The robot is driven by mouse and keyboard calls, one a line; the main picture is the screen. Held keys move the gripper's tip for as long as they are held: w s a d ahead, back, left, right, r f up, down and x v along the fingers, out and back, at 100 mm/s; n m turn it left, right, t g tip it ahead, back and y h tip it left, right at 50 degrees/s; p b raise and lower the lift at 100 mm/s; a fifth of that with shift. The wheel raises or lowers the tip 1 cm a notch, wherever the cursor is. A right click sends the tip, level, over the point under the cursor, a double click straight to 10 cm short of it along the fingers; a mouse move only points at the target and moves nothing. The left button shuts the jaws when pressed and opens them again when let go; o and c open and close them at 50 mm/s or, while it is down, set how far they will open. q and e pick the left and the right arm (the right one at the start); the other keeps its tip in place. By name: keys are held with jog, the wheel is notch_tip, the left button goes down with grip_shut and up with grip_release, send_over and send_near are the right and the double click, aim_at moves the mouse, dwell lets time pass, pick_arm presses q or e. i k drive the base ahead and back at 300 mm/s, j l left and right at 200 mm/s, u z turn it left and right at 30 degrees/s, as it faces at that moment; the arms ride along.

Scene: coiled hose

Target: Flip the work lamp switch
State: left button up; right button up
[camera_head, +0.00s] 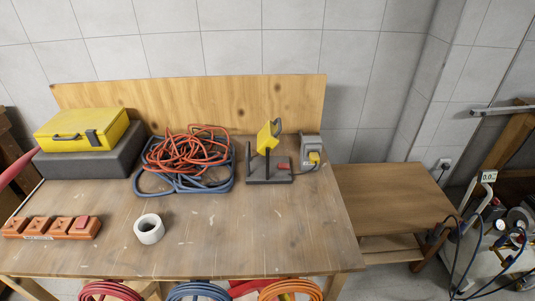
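A yellow work lamp (267,138) stands on a dark grey stand (257,174) at the back right of the wooden workbench. A red switch (283,163) sits on the right part of the stand's base. Its position, on or off, is too small to tell. A grey box (310,147) with a yellow plug-like part (314,158) stands just right of the stand, and a thin cable runs between them. Neither of my grippers shows in the head view.
Orange and blue hose coils (187,158) lie left of the lamp. A yellow case (82,136) rests on a dark block. A white tape roll (149,229) and an orange block strip (52,228) lie nearer the front. The bench front right (270,230) is clear.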

aim_at(281, 166)
jog(key=i+l+u, duration=0.1)
jog(key=u, duration=0.3)
jog(key=l+u, duration=0.55)
jog(key=u, duration=0.25)
